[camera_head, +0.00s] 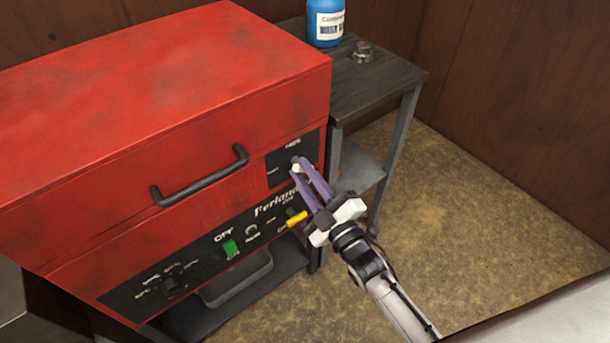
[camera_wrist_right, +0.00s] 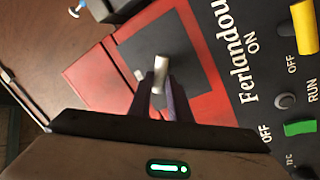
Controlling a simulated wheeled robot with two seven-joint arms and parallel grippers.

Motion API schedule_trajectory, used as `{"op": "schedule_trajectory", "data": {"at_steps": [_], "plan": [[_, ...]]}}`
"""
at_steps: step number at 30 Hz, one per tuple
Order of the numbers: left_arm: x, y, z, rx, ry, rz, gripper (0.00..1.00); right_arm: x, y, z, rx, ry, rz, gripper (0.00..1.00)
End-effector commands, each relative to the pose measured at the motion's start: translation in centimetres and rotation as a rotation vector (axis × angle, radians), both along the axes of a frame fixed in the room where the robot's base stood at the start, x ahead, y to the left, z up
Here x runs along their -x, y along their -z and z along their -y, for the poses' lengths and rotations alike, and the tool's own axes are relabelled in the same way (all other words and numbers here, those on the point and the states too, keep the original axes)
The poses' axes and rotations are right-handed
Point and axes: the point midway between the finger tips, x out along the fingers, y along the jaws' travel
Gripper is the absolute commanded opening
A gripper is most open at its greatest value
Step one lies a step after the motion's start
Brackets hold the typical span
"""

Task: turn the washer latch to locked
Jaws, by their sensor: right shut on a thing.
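The red washer (camera_head: 165,95) fills the left of the head view, with its lid down and a dark handle on its front. The latch (camera_wrist_right: 161,72) is a pale metal lever on a dark plate (camera_wrist_right: 190,35) on the red front. My right gripper (camera_head: 299,170) reaches the latch at the washer's right end, and its purple fingers are shut on it. In the right wrist view the fingertips (camera_wrist_right: 160,88) close around the lever's near end. The fingers hide part of the latch and its labels in the head view. My left gripper is not in view.
Below the latch a black panel carries a yellow switch (camera_head: 297,218), a green switch (camera_head: 230,248) and a dial (camera_head: 174,284). A dark side table (camera_head: 385,85) with a blue bottle (camera_head: 326,22) stands right of the washer. The floor at right is clear.

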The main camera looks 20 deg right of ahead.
Motion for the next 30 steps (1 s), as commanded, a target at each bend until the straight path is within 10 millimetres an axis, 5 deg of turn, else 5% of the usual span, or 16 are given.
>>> {"op": "schedule_trajectory", "data": {"at_steps": [15, 30], "plan": [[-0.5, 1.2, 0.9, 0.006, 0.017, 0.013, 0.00, 0.0, 0.8, 0.0, 0.434, 0.000, 0.157, 0.00], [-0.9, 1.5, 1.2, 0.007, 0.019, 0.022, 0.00, 0.0, 0.9, 0.1, 0.632, 0.000, 0.228, 0.00]]}}
